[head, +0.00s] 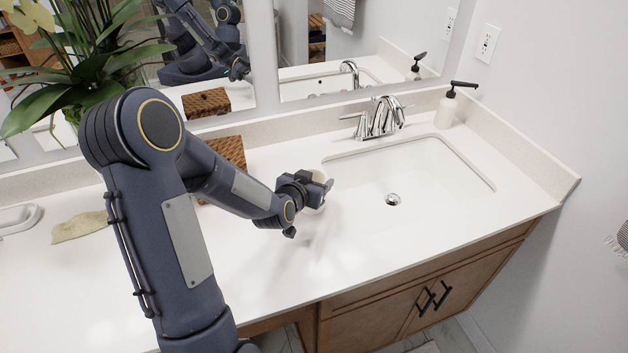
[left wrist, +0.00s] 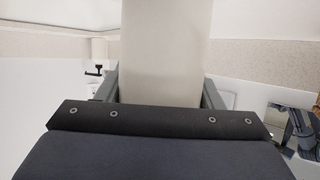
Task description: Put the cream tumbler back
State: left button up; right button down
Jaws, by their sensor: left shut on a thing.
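The cream tumbler (left wrist: 165,50) fills the middle of the left wrist view, upright between the two fingers. In the head view only a small part of the tumbler (head: 316,176) shows behind my left gripper (head: 318,188). The left gripper is shut on it, just left of the sink basin. The hand hides most of the tumbler, and I cannot tell whether its base touches the counter. My right gripper does not show in either view.
The sink basin (head: 455,187) with a chrome faucet (head: 381,118) lies to the right. A soap dispenser (head: 447,108) stands in the back corner. A brown woven box (head: 229,150) is behind my left arm. A beige cloth (head: 80,228) lies at left. The front counter is clear.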

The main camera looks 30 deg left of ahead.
pick_arm(q)
jog(key=shift+f, duration=0.1)
jog(key=o, duration=1.5)
jog(key=s+d+r+g+h, duration=0.1)
jog(key=s+d+r+g, duration=0.1)
jog(key=s, duration=0.8)
jog(key=s+d+r+g+h+b, duration=0.1)
jog(key=s+d, duration=0.4)
jog(key=s, duration=0.5)
jog(key=s+d+r+n+g+h, duration=0.1)
jog(key=s+d+r+g+h, duration=0.2)
jog(key=s, duration=0.7)
jog(key=shift+d+r+g, duration=0.65)
jog(key=shift+d+g, duration=0.05)
jog(key=shift+g, duration=0.2)
